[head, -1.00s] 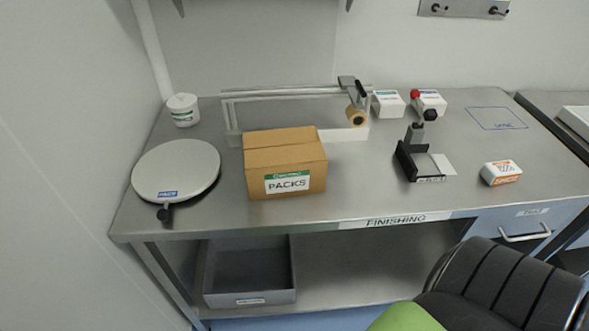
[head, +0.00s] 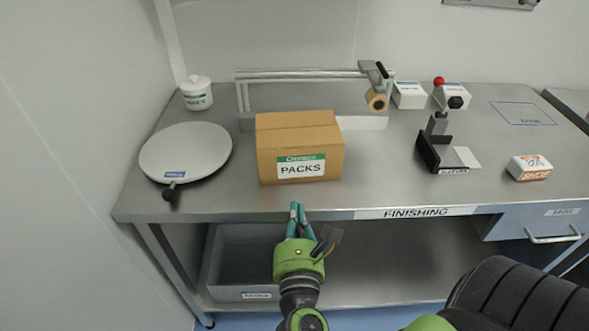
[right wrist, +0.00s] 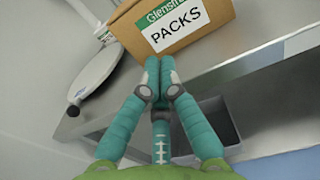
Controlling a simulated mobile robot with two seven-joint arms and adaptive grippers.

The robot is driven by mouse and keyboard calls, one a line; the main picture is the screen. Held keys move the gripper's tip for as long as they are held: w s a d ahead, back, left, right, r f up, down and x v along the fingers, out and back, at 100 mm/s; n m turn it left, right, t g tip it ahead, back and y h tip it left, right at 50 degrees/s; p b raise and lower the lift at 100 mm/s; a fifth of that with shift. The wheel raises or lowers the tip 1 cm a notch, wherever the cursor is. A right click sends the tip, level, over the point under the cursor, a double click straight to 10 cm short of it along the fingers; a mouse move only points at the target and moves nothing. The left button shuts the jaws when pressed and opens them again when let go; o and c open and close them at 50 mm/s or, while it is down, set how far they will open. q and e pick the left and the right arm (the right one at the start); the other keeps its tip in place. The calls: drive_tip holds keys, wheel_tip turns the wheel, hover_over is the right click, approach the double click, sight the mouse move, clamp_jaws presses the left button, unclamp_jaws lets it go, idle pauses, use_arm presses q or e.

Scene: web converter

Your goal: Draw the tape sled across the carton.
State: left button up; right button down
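The closed brown carton (head: 300,135), labelled PACKS, stands on the steel bench near its front edge; it also shows at the top of the right wrist view (right wrist: 170,20). The tape sled (head: 372,72), a grey block with a dark handle and a tan tape roll (head: 376,100), sits at the right end of a rail (head: 300,75) behind the carton. My right gripper (head: 297,206) is in front of the bench edge, below the carton and apart from it. Its teal fingers (right wrist: 159,68) meet at the tips with nothing between them. My left gripper is out of view.
A round turntable (head: 186,150) with a dark knob and a white tub (head: 196,93) are at left. White boxes (head: 409,95), a black bracket (head: 436,152) and an orange-white pack (head: 530,167) are at right. A grey bin (head: 243,262) stands on the lower shelf.

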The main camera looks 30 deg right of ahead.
sight(295, 162)
drive_tip(key=p+x, duration=0.3)
drive_tip(key=x, duration=0.9)
drive_tip(key=shift+p, duration=0.4)
drive_tip(key=shift+w, duration=0.2)
drive_tip(key=x, duration=0.7)
drive_tip(key=shift+w+d, duration=0.15)
drive_tip(key=shift+w, duration=0.15)
drive_tip(key=shift+s, duration=0.1)
